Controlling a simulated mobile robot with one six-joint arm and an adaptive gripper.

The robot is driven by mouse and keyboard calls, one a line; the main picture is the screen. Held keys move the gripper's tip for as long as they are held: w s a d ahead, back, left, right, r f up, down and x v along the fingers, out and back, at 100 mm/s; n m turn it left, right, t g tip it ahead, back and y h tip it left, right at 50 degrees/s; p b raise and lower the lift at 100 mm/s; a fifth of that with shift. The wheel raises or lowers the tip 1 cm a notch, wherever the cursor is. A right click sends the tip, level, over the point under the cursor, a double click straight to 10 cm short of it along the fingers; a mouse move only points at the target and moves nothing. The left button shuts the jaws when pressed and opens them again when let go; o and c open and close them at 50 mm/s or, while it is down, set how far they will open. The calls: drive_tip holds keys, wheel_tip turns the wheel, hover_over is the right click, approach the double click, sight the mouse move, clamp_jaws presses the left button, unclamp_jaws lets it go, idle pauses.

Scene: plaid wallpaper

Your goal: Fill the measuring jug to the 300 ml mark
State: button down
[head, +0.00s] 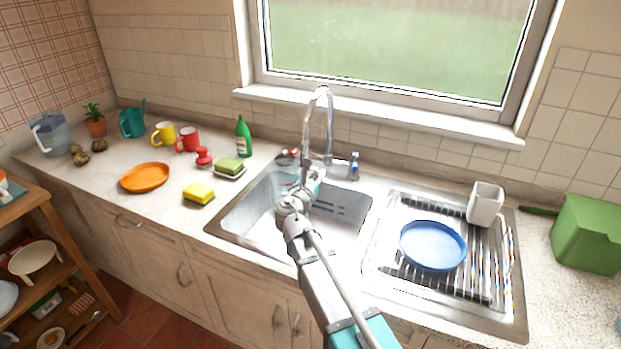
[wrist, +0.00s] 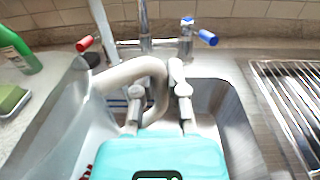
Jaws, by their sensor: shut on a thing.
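The clear measuring jug (wrist: 75,115) is at the left of the wrist view, with a few red marks low on its wall. My gripper (wrist: 160,98) is shut on its grey looped handle (wrist: 128,72). In the head view my gripper (head: 306,186) is over the sink (head: 345,212), and the jug (head: 284,178) shows only faintly behind it. The tap (head: 329,125) has a tall curved spout that comes down near the jug, a red handle (wrist: 86,43) and a blue handle (wrist: 207,38).
A drying rack (head: 470,270) with a blue plate (head: 433,245) and a white cup (head: 485,205) is right of the sink. A green bottle (head: 243,135), sponge (head: 198,193) and orange plate (head: 145,177) stand left. A green bin (head: 587,235) is far right.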

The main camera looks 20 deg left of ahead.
drive_tip(key=shift+w+d+f, duration=0.15)
drive_tip(key=shift+w+d, duration=0.05)
drive_tip(key=shift+w, duration=0.4)
drive_tip(key=shift+w, duration=0.1)
drive_tip(key=w+d, duration=0.2)
drive_tip(key=w, duration=0.4)
drive_tip(key=shift+w+d, duration=0.4)
idle(0.5)
idle(5.8)
